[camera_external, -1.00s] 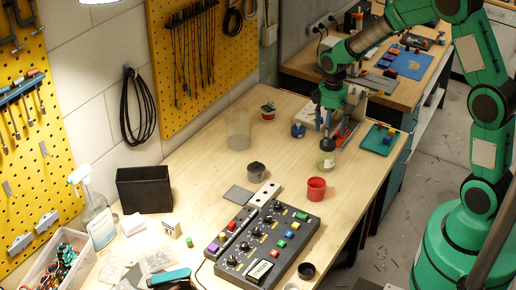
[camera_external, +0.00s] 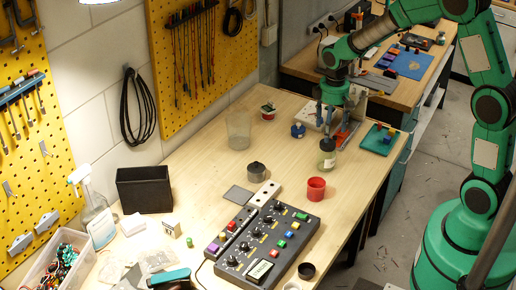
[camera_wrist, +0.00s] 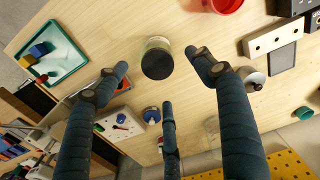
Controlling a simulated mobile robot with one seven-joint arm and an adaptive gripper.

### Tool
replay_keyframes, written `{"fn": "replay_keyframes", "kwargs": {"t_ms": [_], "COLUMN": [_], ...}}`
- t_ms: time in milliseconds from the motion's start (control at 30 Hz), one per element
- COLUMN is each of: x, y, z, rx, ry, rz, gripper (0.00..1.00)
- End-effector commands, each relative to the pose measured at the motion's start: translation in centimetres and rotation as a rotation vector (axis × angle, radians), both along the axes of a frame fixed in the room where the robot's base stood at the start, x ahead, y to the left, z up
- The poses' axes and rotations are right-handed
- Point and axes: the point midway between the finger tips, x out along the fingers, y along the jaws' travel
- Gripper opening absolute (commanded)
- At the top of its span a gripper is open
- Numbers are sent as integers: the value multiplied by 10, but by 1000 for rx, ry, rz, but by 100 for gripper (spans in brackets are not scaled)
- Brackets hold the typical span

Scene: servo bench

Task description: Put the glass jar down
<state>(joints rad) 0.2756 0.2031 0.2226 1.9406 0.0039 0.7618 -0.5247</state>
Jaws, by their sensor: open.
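The glass jar (camera_external: 327,155), with a dark top and a pale label, stands upright on the wooden bench. In the wrist view the jar (camera_wrist: 157,60) shows from above, with bare bench around it. My gripper (camera_external: 330,124) is just above and behind the jar in the external view. In the wrist view my gripper (camera_wrist: 160,74) has its dark fingers spread open, with the jar beyond and between the tips. The fingers appear clear of the jar, and nothing is held.
A red cup (camera_external: 316,189) stands near the jar. A green tray (camera_external: 379,139) with blocks lies to the right by the bench edge. A blue-capped bottle (camera_external: 298,131), a clear beaker (camera_external: 238,132) and a grey pot (camera_external: 257,171) stand to the left. Bare bench lies between them.

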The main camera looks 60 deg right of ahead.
Motion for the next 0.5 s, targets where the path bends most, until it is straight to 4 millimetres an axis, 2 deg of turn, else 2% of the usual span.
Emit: {"fn": "replay_keyframes", "kwargs": {"t_ms": [267, 500], "x": [-22, -59], "y": [29, 61], "z": [64, 124], "rx": [-15, -21], "ry": [-70, -142], "rz": [-29, -67], "gripper": [69, 69]}}
